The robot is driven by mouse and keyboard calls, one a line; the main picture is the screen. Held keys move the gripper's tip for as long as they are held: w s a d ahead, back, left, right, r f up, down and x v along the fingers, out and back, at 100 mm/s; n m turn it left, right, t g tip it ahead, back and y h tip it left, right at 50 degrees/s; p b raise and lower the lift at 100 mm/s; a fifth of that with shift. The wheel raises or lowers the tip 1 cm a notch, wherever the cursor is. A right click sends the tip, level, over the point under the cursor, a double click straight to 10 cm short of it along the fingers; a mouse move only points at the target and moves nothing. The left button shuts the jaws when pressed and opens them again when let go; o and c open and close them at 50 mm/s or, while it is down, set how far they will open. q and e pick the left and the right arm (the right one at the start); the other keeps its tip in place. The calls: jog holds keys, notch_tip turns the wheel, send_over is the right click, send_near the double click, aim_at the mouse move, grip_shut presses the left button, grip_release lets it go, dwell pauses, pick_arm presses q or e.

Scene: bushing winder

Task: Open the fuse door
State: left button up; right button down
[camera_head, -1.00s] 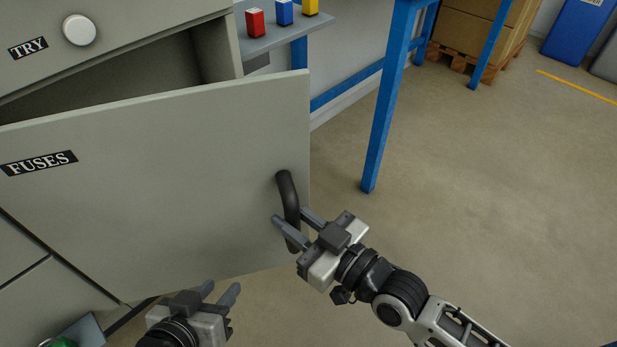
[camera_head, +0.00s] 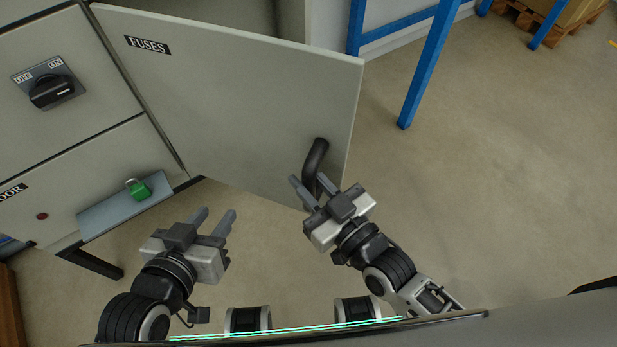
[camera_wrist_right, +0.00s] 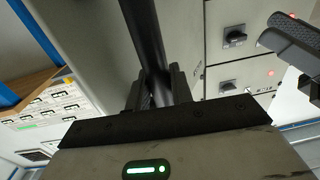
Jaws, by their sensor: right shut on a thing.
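The grey fuse door (camera_head: 240,95), labelled FUSES, stands partly open, swung out from the cabinet with a gap showing behind its top edge. Its black curved handle (camera_head: 315,160) is near the door's free right edge. My right gripper (camera_head: 315,190) is shut on the lower part of the handle; in the right wrist view the handle (camera_wrist_right: 143,35) runs down between the fingers (camera_wrist_right: 157,88). My left gripper (camera_head: 216,218) is open and empty, in front of and below the door, touching nothing.
Left of the door is a cabinet panel with a black OFF/ON rotary switch (camera_head: 52,90). A blue table leg (camera_head: 425,75) stands right of the door.

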jog(key=c, duration=1.3)
grip_release()
jog(key=shift+o, duration=0.2)
jog(key=v, duration=0.7)
jog(key=shift+s, duration=0.25)
jog(key=shift+d, duration=0.15)
